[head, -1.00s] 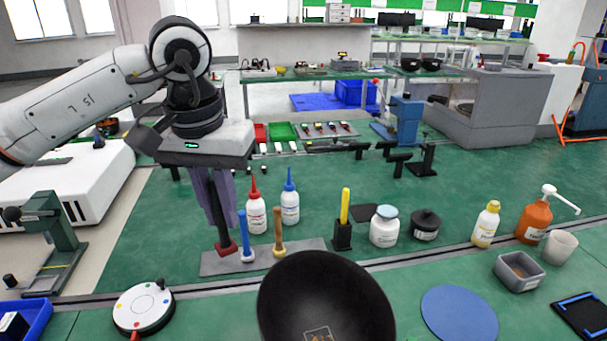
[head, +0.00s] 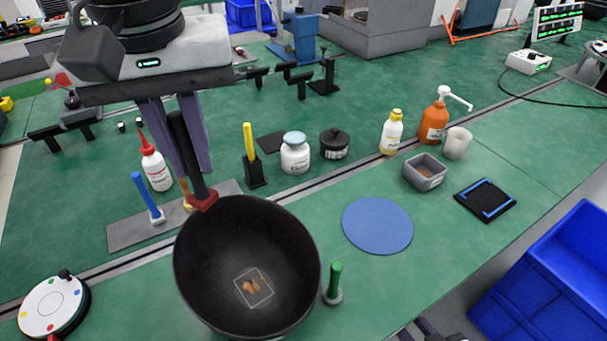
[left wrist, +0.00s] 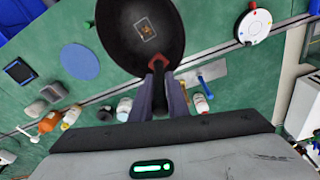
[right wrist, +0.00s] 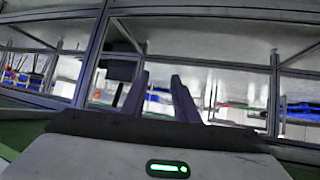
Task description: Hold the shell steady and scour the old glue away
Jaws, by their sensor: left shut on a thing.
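The shell is a black bowl (head: 215,235), open side up, at the front of the green bench. Inside it, brown glue patches (head: 250,287) lie within a thin pale square outline. My left gripper (head: 193,180) is shut on a black-handled tool with a red head (head: 203,200). The red head is at the bowl's back rim; I cannot tell whether it touches. The left wrist view also shows the red head (left wrist: 157,64) between the fingers beside the bowl (left wrist: 118,25). My right gripper (right wrist: 158,95) is open and empty in the right wrist view, facing a window frame.
A grey mat (head: 125,235) holds a blue-handled tool (head: 146,195) and a tan-handled one. A green-handled tool (head: 335,280) stands right of the bowl. A flat blue disc (head: 377,225), grey tub (head: 425,172) and black pad (head: 485,200) lie further right. Bottles line the back.

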